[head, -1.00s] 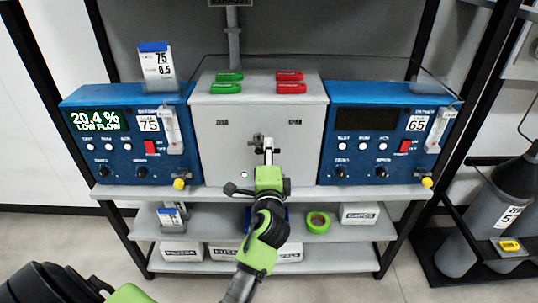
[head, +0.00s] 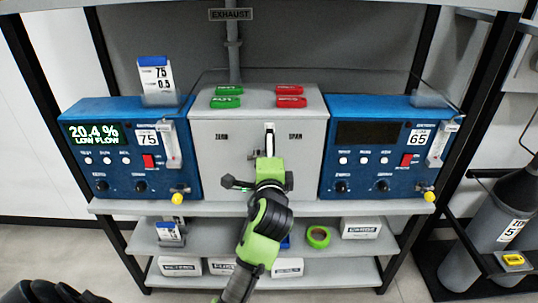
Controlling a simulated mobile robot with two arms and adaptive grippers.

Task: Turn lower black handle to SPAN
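The grey panel box (head: 210,165) with ZERO and SPAN labels stands between two blue analysers. The finger gap cannot be seen.
The left blue analyser (head: 105,165) reads 20.4 % LOW FLOW; the right blue analyser (head: 350,165) has a dark display. Green tags (head: 226,102) and red tags (head: 290,102) lie on the box. A lower shelf holds green tape (head: 318,237). Gas cylinders stand at right.

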